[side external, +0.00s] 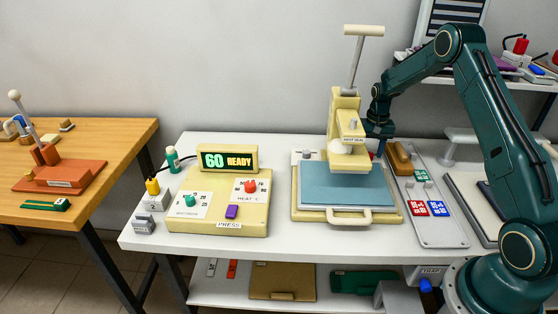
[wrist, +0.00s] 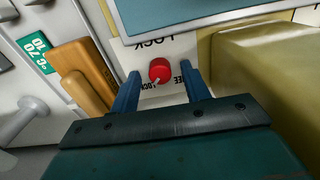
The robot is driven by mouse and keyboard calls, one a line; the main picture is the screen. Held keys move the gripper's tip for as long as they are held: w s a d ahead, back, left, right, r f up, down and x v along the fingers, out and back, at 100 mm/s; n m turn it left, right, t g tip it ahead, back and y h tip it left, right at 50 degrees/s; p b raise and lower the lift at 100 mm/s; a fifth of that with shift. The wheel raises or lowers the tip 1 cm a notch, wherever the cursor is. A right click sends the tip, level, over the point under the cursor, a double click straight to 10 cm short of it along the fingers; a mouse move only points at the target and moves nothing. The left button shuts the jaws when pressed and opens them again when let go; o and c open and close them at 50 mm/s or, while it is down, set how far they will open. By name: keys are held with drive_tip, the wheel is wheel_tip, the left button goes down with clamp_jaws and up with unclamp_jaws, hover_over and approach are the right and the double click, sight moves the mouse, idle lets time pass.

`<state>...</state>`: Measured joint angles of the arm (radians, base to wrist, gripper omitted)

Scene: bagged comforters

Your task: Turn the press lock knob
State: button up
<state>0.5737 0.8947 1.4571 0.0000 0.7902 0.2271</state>
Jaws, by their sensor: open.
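The red lock knob (wrist: 160,70) shows in the wrist view on a pale plate with LOCK lettering and a partly hidden word ending in EE. A light pointer mark on the knob faces down and left. My gripper (wrist: 161,78) is open, with one blue finger on each side of the knob and a gap on both sides. In the side view my gripper (side external: 378,150) is low at the right rear of the cream press (side external: 346,110). I cannot make out the knob there. How deep the fingers reach around it is unclear.
The press has a blue pad (side external: 345,185) and stands close to my gripper's left. A tray with a brown handle-like block (side external: 402,157) and colored labels is at the right. A control box (side external: 218,215) reading 60 READY stands left on the white table (side external: 290,238).

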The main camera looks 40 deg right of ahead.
wheel_tip(320, 180, up, 14)
drive_tip(key=shift+f, duration=0.15)
idle(0.5)
idle(0.3)
wheel_tip(320, 180, up, 22)
drive_tip(key=a+t+h, duration=0.3)
drive_tip(key=t+h, duration=0.2)
drive_tip(key=t, duration=0.1)
drive_tip(key=s+a+r+t+h, duration=0.1)
drive_tip(key=s+a+r+t, duration=0.15)
drive_tip(key=r, duration=0.35)
drive_tip(key=s+a+r+t+h, duration=0.1)
drive_tip(key=s+a+r, duration=0.25)
drive_tip(key=r, duration=0.25)
drive_tip(key=s+a+f+n+g+y, duration=0.4)
drive_tip(key=s+a+f+n+y, duration=0.3)
drive_tip(key=s+a+f, duration=1.3)
drive_tip(key=shift+s+a+n, duration=0.35)
drive_tip(key=shift+s+n, duration=0.75)
